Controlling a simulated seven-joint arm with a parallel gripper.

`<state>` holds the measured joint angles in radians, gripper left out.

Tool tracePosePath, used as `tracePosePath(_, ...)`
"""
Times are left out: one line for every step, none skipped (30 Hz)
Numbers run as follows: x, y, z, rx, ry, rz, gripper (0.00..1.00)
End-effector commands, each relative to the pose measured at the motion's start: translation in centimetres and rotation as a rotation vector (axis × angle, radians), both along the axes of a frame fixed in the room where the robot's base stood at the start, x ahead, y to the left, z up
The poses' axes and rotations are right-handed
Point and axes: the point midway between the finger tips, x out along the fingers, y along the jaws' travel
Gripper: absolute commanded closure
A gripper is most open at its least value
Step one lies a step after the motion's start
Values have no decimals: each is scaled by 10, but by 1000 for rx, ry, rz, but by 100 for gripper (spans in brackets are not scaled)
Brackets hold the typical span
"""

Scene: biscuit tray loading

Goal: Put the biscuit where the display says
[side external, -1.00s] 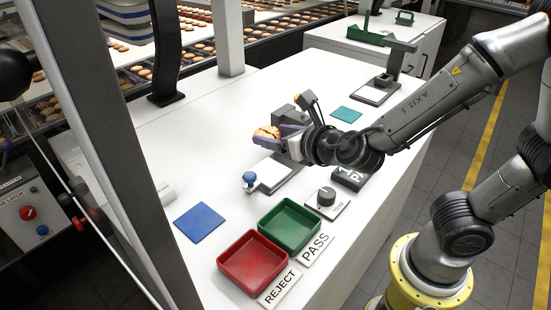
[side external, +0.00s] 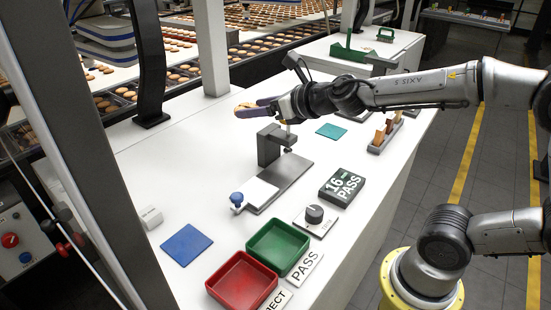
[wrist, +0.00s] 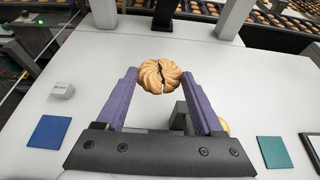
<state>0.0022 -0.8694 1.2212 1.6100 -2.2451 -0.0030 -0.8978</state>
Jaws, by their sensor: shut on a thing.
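My gripper (wrist: 160,78) has purple fingers shut on a round golden swirled biscuit (wrist: 163,74). A dark jagged line crosses the biscuit from top to bottom. In the side view my gripper (side external: 249,109) holds it above the counter, beyond the grey stand.
A grey stand (side external: 270,147) with a white plate (side external: 262,190) and blue knob (side external: 237,198) stands below my gripper. A dial (side external: 314,213) sits near the green tray. Blue (side external: 187,244) and teal (side external: 331,131) mats lie flat. The left counter is mostly clear.

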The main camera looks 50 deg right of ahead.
Motion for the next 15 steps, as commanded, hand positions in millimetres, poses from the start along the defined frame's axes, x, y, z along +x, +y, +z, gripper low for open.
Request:
tracePosePath(0, 0, 5, 0, 1, 0, 51)
tracePosePath(0, 0, 9, 0, 0, 0, 51)
tracePosePath(0, 0, 13, 0, 1, 0, 51)
tracePosePath(0, 0, 16, 0, 1, 0, 51)
tracePosePath(0, 0, 17, -1, 1, 0, 51)
tracePosePath(0, 0, 19, -1, 1, 0, 51)
tracePosePath(0, 0, 20, 0, 0, 0, 51)
tracePosePath(0, 0, 21, 0, 1, 0, 51)
tracePosePath(0, 0, 24, 0, 0, 0, 51)
tracePosePath(0, 0, 25, 0, 0, 0, 51)
tracePosePath(0, 0, 27, 1, 0, 0, 51)
tracePosePath(0, 0, 28, 1, 1, 0, 51)
tracePosePath(0, 0, 30, 1, 0, 0, 51)
tracePosePath(0, 0, 31, 1, 0, 0, 51)
tracePosePath(0, 0, 33, 1, 0, 0, 51)
